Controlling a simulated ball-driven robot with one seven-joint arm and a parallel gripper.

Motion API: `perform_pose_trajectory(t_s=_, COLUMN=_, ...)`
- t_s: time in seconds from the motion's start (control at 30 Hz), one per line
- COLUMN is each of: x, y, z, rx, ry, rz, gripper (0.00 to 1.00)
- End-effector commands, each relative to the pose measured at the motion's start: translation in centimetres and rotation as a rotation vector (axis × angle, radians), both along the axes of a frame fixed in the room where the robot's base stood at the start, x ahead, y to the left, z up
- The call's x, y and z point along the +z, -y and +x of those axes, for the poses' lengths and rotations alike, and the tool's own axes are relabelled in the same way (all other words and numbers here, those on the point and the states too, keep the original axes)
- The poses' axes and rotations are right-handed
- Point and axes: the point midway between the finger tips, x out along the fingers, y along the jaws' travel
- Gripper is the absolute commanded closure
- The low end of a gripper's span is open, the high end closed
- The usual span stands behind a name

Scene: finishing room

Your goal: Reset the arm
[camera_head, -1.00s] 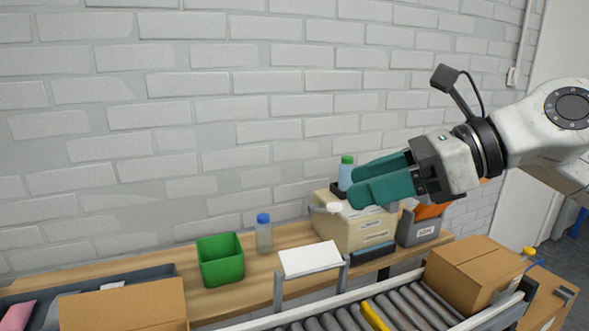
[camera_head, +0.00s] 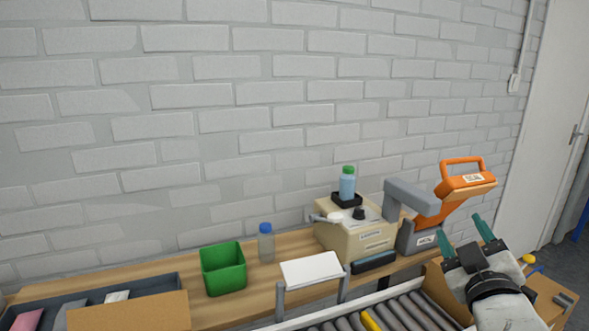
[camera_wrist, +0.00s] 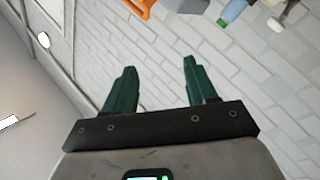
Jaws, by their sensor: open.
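My gripper (camera_head: 466,238) is at the lower right of the head view, its two green fingers spread apart and pointing up and away. Nothing is between them. The gripper is in front of the right end of the bench, and my wrist hides part of a cardboard box (camera_head: 435,284) there. In the wrist view, the open fingers of my gripper (camera_wrist: 155,80) point at the white brick wall (camera_wrist: 225,100), with empty space between them.
A green bin (camera_head: 223,270), a blue-capped bottle (camera_head: 266,245) and a beige device (camera_head: 355,238) bearing a green-capped bottle (camera_head: 347,185) stand on the wooden bench (camera_head: 260,283). An orange-and-grey machine (camera_head: 466,182) stands behind my gripper. A roller conveyor (camera_head: 395,312) runs in front.

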Motion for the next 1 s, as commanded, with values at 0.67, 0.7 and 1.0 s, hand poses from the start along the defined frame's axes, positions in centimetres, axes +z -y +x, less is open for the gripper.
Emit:
perform_pose_trajectory(t_s=0.67, x=-34.3, y=-1.3, z=-27.3, rx=-0.246, ry=-1.192, rz=0.658, gripper=0.43)
perform_pose_trajectory(t_s=0.7, x=-35.1, y=-1.4, z=-29.3, rx=-0.264, ry=-1.248, rz=0.674, gripper=0.43)
perform_pose_trajectory(t_s=1.0, x=-37.0, y=-1.2, z=-37.2, rx=-0.351, ry=-1.470, rz=0.719, gripper=0.43)
